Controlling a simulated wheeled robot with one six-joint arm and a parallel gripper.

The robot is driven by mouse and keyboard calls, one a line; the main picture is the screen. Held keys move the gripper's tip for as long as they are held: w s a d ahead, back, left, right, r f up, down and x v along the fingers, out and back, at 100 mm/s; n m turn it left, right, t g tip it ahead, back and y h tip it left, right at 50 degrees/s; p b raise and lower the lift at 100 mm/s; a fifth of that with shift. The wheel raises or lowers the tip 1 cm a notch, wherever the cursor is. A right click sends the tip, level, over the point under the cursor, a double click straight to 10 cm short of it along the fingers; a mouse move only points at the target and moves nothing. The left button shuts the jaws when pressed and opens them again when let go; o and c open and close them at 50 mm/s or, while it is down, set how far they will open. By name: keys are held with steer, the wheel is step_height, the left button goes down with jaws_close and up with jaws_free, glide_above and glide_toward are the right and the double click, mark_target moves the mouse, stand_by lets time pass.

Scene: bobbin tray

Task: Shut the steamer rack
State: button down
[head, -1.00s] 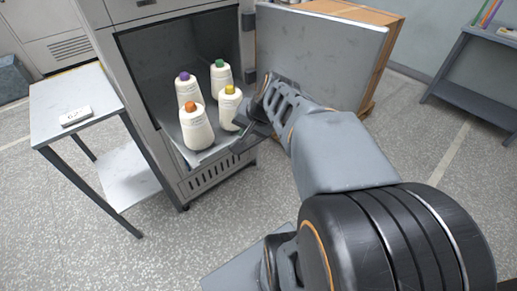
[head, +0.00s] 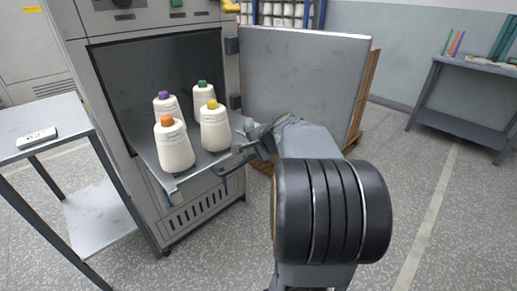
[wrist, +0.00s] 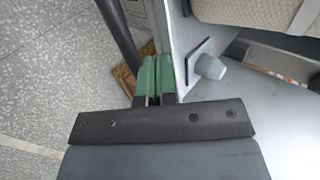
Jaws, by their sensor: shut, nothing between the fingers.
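The steamer rack (head: 212,158) is a grey metal tray sticking out of the open steamer cabinet (head: 200,205) in the head view. It carries bobbins with purple (head: 165,106), green (head: 203,97), orange (head: 174,148) and yellow (head: 214,128) tops, all upright. My gripper (head: 240,150) is at the tray's right side, near its front right corner; contact is unclear. In the wrist view my green-padded fingers (wrist: 155,78) are together and empty, beside the tray's metal edge (wrist: 180,40). A grey knob-like part (wrist: 209,66) shows just right of them.
The cabinet door (head: 300,85) stands wide open at the right, behind my arm. A wooden crate (head: 364,100) is behind it. A side table (head: 60,115) with a small white device (head: 37,138) stands left. The floor in front is free.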

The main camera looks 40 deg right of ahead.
steer(key=x, duration=0.3)
steer(key=shift+b, duration=0.3)
steer(key=shift+w, duration=0.2)
